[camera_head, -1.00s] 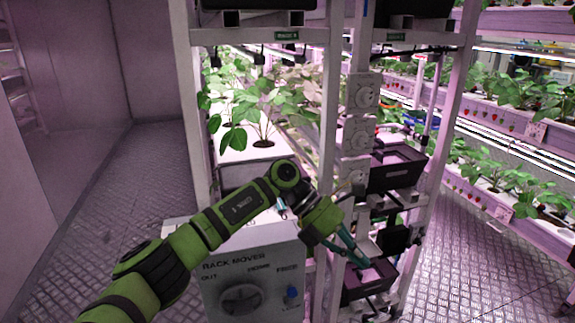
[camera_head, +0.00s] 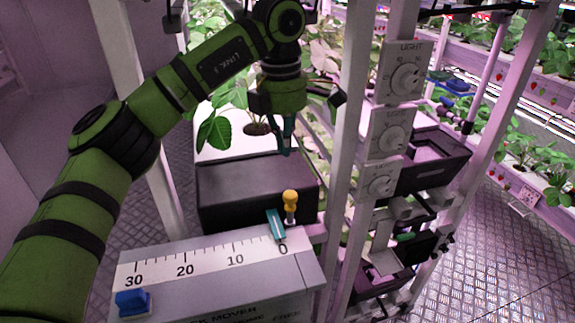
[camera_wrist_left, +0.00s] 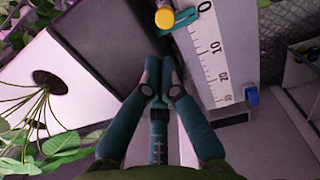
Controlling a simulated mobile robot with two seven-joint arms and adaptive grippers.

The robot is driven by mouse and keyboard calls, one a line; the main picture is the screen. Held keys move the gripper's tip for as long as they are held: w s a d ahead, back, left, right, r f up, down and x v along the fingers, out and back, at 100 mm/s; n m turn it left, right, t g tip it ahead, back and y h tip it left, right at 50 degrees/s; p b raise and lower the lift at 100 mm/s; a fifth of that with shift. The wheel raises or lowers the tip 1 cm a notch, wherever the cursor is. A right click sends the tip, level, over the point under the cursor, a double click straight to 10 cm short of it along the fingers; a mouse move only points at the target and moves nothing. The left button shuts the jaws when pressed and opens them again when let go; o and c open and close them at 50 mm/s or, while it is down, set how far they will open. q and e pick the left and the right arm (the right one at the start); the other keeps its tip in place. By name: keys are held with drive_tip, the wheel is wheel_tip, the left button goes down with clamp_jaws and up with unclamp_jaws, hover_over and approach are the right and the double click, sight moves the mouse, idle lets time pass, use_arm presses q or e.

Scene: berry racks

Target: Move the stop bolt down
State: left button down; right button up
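The stop bolt, a yellow-knobbed pin (camera_head: 290,200), stands upright by the 0 end of a white scale (camera_head: 205,260) on top of the grey rack mover box (camera_head: 235,300). A teal pointer (camera_head: 275,226) lies beside it at 0. In the left wrist view the yellow knob (camera_wrist_left: 164,18) is at the top, beside the scale (camera_wrist_left: 208,55). My left gripper (camera_head: 287,148) hangs fingers down, above and behind the bolt, apart from it. In the left wrist view its fingertips (camera_wrist_left: 159,68) are together with nothing between them. My right gripper is not in view.
A dark box (camera_head: 255,185) sits just behind the scale. A blue block (camera_head: 132,302) is at the 30 end. A white rack post (camera_head: 345,150) and light dials (camera_head: 390,130) stand to the right. Leafy plants (camera_head: 215,130) are behind my gripper.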

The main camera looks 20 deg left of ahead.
sight(287, 194)
use_arm(q)
drive_tip(key=f+p, duration=0.1)
drive_tip(key=f, duration=0.3)
drive_tip(key=f+p, duration=0.1)
drive_tip(key=f, duration=0.3)
drive_tip(key=shift+s+d+f, duration=0.1)
drive_tip(key=shift+d, duration=0.1)
drive_tip(key=shift+f, duration=0.7)
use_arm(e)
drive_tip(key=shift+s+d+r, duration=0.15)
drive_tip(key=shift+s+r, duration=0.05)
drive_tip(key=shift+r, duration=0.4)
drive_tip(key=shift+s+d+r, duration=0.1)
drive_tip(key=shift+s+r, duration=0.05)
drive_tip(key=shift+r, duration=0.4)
use_arm(q)
wheel_tip(287, 194, down, 5)
drive_tip(key=b, duration=0.3)
drive_tip(key=shift+r, duration=0.25)
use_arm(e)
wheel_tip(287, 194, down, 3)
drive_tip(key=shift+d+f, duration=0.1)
use_arm(q)
drive_tip(key=shift+r, duration=0.1)
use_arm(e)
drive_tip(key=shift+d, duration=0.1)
